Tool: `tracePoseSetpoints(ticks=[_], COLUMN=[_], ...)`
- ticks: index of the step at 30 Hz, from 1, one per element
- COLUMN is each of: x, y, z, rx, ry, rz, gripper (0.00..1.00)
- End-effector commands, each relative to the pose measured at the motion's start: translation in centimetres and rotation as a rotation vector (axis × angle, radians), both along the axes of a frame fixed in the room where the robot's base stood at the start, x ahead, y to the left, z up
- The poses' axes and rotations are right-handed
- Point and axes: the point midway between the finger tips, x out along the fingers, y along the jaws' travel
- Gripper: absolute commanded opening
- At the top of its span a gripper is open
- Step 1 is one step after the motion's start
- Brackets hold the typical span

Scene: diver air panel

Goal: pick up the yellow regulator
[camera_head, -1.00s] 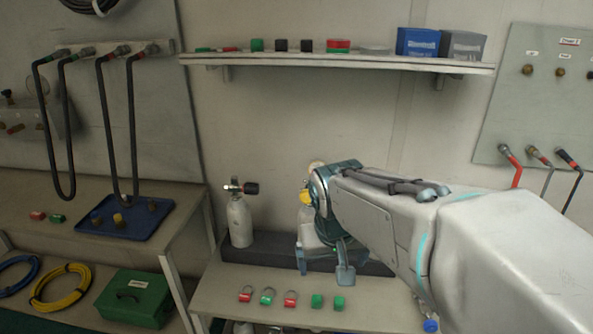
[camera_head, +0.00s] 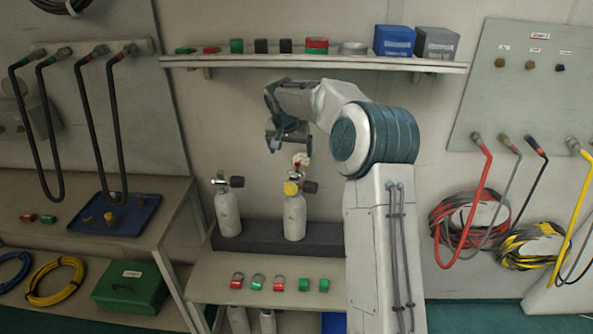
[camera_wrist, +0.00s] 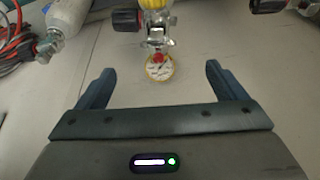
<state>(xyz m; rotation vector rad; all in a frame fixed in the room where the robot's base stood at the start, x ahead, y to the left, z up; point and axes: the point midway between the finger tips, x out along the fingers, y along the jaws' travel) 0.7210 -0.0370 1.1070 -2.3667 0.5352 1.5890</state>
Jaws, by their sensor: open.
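The yellow regulator (camera_head: 291,188) is on top of the right white cylinder (camera_head: 294,217), which stands upright in a dark block on the bench. Its dark side knob and pale upper part show in the head view. In the wrist view, the regulator (camera_wrist: 157,38) is at top middle, with a yellow-rimmed gauge (camera_wrist: 160,67) pointing toward the camera. My gripper (camera_head: 273,148) is open, above and a little left of the regulator in the head view. In the wrist view the jaws of my gripper (camera_wrist: 159,72) stand wide either side of the gauge, with nothing held.
A second cylinder (camera_head: 228,212) with a dark-knobbed valve stands to the left. Several padlocks and green blocks (camera_head: 303,285) lie along the bench front. A shelf (camera_head: 330,64) with boxes runs behind and above. Hoses hang at left and right.

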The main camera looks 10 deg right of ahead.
Motion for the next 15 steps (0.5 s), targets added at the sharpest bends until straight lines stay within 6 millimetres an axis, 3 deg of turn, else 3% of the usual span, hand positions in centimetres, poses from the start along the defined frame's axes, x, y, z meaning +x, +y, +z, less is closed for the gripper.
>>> tracePoseSetpoints(ticks=[5,15], x=[1.3,3.3], y=[-0.6,-1.6], z=[-0.7,-6.3], rx=[0.014,0.014], ry=[-0.008,-0.007], rz=[-0.025,-0.024], gripper=[0.91,0.91])
